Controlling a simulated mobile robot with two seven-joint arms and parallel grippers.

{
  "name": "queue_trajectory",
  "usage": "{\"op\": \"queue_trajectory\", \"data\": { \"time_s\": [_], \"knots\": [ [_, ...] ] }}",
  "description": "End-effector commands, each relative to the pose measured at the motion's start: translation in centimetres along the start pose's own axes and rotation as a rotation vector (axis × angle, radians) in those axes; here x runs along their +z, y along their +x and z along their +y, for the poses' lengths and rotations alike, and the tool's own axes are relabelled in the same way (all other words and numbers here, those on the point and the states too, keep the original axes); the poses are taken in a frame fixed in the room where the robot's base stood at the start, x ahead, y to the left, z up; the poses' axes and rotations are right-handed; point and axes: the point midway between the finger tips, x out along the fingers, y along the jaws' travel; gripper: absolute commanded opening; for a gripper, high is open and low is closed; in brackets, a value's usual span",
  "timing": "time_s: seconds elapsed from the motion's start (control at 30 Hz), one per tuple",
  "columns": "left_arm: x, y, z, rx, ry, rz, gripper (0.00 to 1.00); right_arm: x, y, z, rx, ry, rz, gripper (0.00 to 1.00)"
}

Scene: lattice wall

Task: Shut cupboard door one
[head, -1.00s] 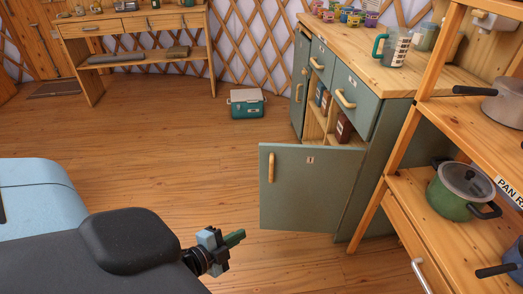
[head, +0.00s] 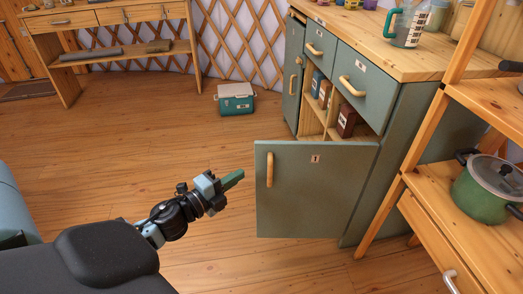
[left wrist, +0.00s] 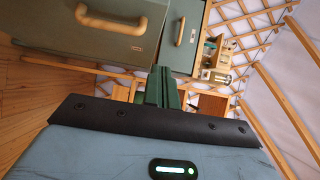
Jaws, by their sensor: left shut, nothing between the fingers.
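Cupboard door one (head: 315,195) is a grey-green panel marked "1" with a wooden handle (head: 269,170) near its left edge. It stands wide open, swung out from the cupboard (head: 375,150), and the shelves behind show small boxes. My left gripper (head: 234,179) is shut and empty, left of the door's free edge and apart from it in the head view. In the left wrist view its green fingers (left wrist: 161,88) are together, with grey-green panels and wooden handles beyond. My right gripper does not show.
A wooden pan rack (head: 435,195) with a green pot (head: 488,190) stands close on the right. A teal cool box (head: 236,99) sits on the floor behind. A wooden bench (head: 110,50) stands at the back left.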

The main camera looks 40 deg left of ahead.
Motion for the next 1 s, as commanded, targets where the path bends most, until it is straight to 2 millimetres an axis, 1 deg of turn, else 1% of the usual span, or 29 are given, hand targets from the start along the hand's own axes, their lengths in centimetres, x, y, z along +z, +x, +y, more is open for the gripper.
{"op": "queue_trajectory", "data": {
  "time_s": [0.17, 0.4, 0.77, 0.8, 0.9, 1.0],
  "knots": [
    [0.0, 1.3, -0.1, -0.002, 0.001, 0.001, 0.0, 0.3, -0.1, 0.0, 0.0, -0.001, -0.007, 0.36],
    [0.0, 4.7, -0.1, -0.002, 0.001, 0.001, 0.0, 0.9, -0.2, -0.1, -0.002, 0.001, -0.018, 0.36],
    [0.0, 9.8, 0.0, -0.001, -0.001, 0.0, 0.0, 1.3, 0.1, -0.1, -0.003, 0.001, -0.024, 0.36],
    [0.1, 10.3, 0.0, -0.001, -0.001, -0.001, 0.0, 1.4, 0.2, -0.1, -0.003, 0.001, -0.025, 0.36],
    [1.4, 11.3, 0.1, 0.001, 0.002, -0.003, 0.0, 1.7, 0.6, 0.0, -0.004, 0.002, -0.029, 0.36],
    [2.1, 12.0, 0.2, 0.001, 0.0, -0.001, 0.0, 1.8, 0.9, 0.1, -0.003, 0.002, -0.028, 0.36]
  ]
}}
